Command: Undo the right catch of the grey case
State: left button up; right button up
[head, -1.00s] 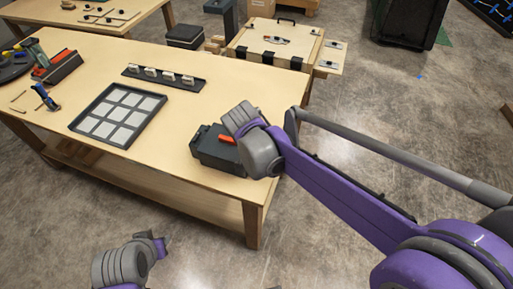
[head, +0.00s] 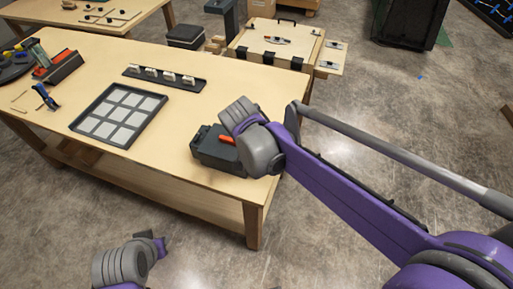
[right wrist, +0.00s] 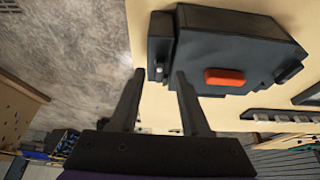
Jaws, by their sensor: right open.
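The grey case (head: 212,152) sits at the near right corner of the wooden table, with an orange-red handle (head: 227,139) on it. In the right wrist view the case (right wrist: 240,45) fills the upper middle, with its handle (right wrist: 224,77) facing me. A dark catch-like block (right wrist: 160,42) is at its left end, and a small grey catch (right wrist: 288,72) is toward its right end. My right gripper (right wrist: 158,75) is open, its fingertips just below the left block, one to each side. I cannot tell whether they touch it. In the head view my wrist hides these fingers. My left gripper's fingers are not visible.
The table (head: 190,75) also holds a framed tray of pale squares (head: 117,115), a dark strip with several white pieces (head: 163,76), and tools at the far left. A wooden box (head: 275,45) stands behind. Open floor (head: 330,230) lies to the right.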

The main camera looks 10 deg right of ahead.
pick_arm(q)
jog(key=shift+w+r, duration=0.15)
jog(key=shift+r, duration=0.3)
pick_arm(e)
jog(key=v, duration=0.8)
jog(key=shift+s+r, duration=0.15)
jog(key=shift+r, duration=0.1)
jog(key=s+d+f+n+t+y, duration=0.1)
jog(key=s+d+f+n, duration=0.2)
jog(key=s+f, duration=0.3)
jog(key=s+d+f+n+t+y, duration=0.1)
jog(key=s+d+f+n, duration=0.3)
jog(key=s, duration=0.5)
notch_tip(320, 180, down, 2)
jog(key=shift+s+d+y, duration=0.3)
jog(key=shift+d, duration=0.05)
